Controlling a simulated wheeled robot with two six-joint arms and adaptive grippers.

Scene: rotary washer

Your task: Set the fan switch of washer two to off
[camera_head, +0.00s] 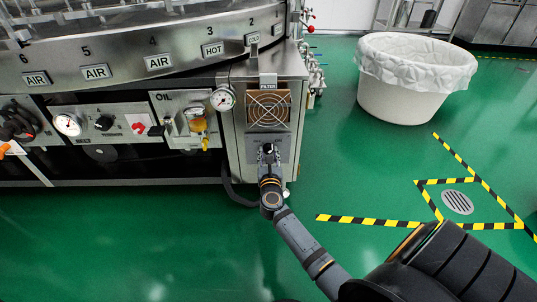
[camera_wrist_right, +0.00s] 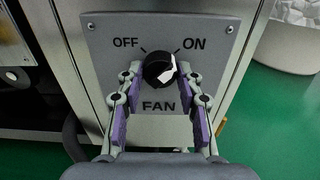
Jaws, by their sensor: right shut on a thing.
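The fan switch is a round black knob with a white pointer (camera_wrist_right: 160,68), on a grey panel marked OFF, ON and FAN (camera_wrist_right: 105,42). The white pointer leans up and to the right, toward ON. In the wrist view my right gripper (camera_wrist_right: 160,75) has its fingers on both sides of the knob and is shut on it. In the head view my right gripper (camera_head: 268,152) reaches the panel (camera_head: 285,146) below the filter fan grille (camera_head: 268,110) and hides most of the knob. My left gripper is not in view.
The washer (camera_head: 150,55) with numbered stations fills the upper left. A pressure gauge (camera_head: 223,99) sits left of the filter. A white lined bin (camera_head: 410,95) and a floor drain (camera_head: 457,202) stand to the right. Green floor is open in front.

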